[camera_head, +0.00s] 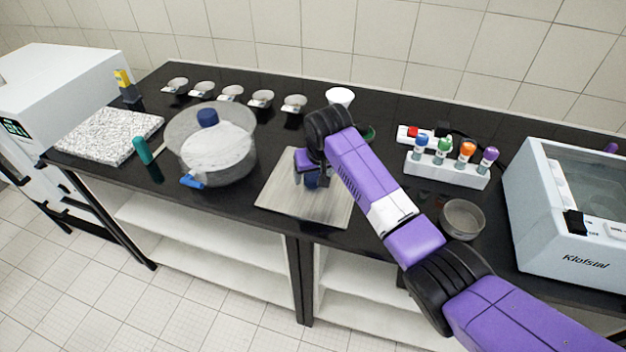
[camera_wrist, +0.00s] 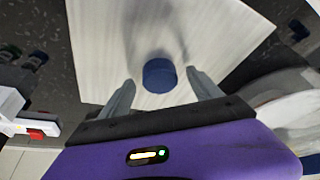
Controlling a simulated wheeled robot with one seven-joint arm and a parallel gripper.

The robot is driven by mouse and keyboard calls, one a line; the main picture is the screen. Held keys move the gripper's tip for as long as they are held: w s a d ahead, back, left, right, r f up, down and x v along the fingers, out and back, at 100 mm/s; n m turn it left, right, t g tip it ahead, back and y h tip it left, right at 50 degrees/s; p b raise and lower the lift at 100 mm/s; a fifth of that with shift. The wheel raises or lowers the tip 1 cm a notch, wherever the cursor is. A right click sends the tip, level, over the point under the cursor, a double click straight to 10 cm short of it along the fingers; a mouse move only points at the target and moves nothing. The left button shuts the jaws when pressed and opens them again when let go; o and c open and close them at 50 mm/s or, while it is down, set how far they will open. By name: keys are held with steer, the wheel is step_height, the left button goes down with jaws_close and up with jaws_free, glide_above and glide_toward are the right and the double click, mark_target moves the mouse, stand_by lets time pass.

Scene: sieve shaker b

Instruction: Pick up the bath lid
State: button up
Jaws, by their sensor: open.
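The bath lid appears to be the flat, pale grey streaked plate (camera_head: 275,203) with a round blue knob (camera_head: 312,181), lying on the black bench. In the wrist view the plate (camera_wrist: 100,50) fills the upper middle, with its blue knob (camera_wrist: 160,76) near the center. My gripper (camera_head: 311,176) is above the plate at the knob. In the wrist view its fingers (camera_wrist: 161,82) are open, one on each side of the knob, with gaps visible. Whether the fingertips are level with the knob is unclear. My arm hides part of the plate's right side.
A clear round vessel (camera_head: 183,140) with a blue knob stands left of the plate. A white rack (camera_head: 447,172) of colored-cap bottles, a round metal dish (camera_head: 462,218) and the Klofstal box (camera_head: 535,225) are to the right. Several small dishes line the back.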

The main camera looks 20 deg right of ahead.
mark_target(314, 177)
steer(key=shift+w+f, duration=0.1)
steer(key=shift+f, duration=0.25)
jaws_close()
steer(key=shift+r, duration=0.15)
step_height(314, 177, up, 20)
steer(key=b, duration=0.3)
stand_by(0.4)
